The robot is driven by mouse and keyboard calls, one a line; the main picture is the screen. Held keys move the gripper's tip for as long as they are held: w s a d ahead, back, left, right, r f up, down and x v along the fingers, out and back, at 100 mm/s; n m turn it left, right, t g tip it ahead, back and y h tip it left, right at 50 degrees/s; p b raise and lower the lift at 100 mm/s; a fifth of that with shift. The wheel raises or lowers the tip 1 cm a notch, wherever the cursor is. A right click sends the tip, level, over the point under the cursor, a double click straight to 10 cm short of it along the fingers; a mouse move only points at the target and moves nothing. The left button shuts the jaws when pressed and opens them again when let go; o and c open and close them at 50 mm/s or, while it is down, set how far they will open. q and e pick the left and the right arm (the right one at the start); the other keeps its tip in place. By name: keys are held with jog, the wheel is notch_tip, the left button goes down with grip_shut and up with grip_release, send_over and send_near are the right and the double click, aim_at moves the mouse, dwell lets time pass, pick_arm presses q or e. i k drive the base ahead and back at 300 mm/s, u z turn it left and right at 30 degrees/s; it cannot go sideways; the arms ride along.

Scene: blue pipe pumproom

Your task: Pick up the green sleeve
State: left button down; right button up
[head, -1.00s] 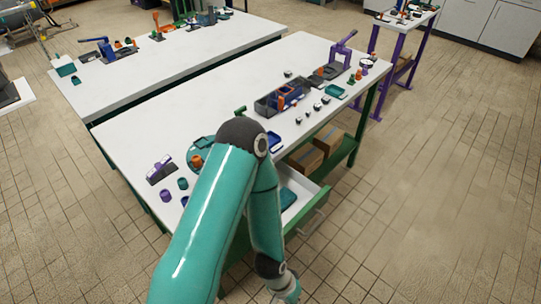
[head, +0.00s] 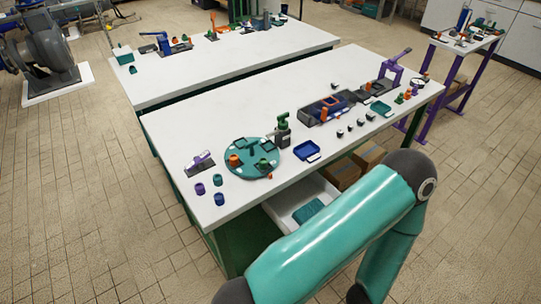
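Small upright cylinders stand near the left front corner of the near table (head: 160,118): a teal-green one (head: 218,180), which looks like the green sleeve, a purple one (head: 200,188) and a blue one (head: 219,198). A small green piece (head: 262,163) is on the round teal plate (head: 240,171), too small to tell its shape. One teal arm of mine crosses the lower right of the head view, in front of the table; its gripper is out of the picture. My other gripper is not in view either.
A purple-and-grey fixture (head: 200,163) stands left of the plate. A dark green-topped device (head: 283,130), a blue tray (head: 306,151) and a grey bin (head: 325,108) are to its right. An open drawer (head: 290,202) juts out below. The table's left rear is clear.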

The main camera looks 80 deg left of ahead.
aim_at(263, 161)
jog(key=u, duration=0.1)
jog(key=k, duration=2.45)
jog(key=z, duration=1.8)
jog(key=i, duration=0.1)
jog(key=u, duration=3.4)
jog(key=i, duration=1.3)
jog(key=u, duration=0.05)
